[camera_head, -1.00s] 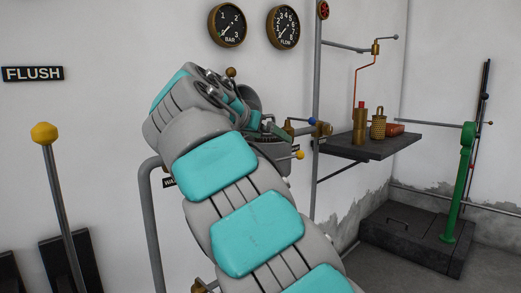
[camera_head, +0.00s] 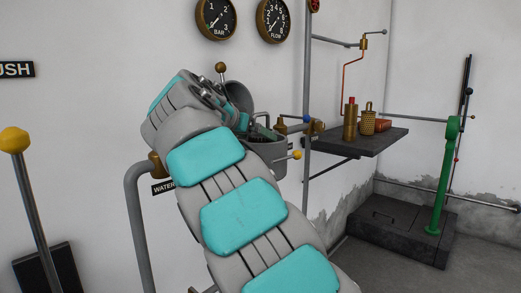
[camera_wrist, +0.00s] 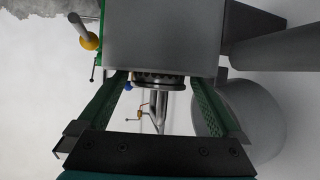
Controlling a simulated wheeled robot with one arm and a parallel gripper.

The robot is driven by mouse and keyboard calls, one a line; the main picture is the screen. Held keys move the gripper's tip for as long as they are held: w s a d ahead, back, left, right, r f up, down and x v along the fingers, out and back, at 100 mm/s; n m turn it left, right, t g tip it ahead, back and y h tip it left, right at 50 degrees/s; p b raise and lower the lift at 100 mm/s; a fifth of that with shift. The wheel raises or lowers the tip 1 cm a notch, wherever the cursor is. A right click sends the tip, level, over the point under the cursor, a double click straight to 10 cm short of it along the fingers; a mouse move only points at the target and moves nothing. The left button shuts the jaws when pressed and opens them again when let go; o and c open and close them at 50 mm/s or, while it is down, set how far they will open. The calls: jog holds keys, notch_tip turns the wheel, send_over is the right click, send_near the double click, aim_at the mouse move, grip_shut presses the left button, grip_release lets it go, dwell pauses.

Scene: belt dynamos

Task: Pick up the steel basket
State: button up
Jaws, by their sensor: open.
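The steel basket (camera_wrist: 158,82) appears in the wrist view as a dark, toothed or perforated band with a shiny rim and a bright steel handle. It sits at the grey housing (camera_wrist: 160,40), and that view looks upside down. Its lower part is hidden. My gripper (camera_head: 256,129) is open, and its green fingers show left and right of the basket in the wrist view. I cannot tell whether they reach around it or touch it. In the head view my arm and gripper cover most of the basket; a grey loop like its handle shows.
The housing (camera_head: 268,152) has a yellow-knobbed lever (camera_head: 296,155) and blue-knobbed brass fittings. A dark shelf (camera_head: 350,140) holds a brass cylinder (camera_head: 350,122) and a brass perforated basket (camera_head: 367,123). A grey pipe (camera_head: 137,215) and a yellow-topped lever (camera_head: 15,140) stand left.

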jog(key=x, duration=0.3)
jog(key=shift+w+d, duration=0.15)
jog(key=c, duration=1.5)
jog(key=shift+r, duration=0.15)
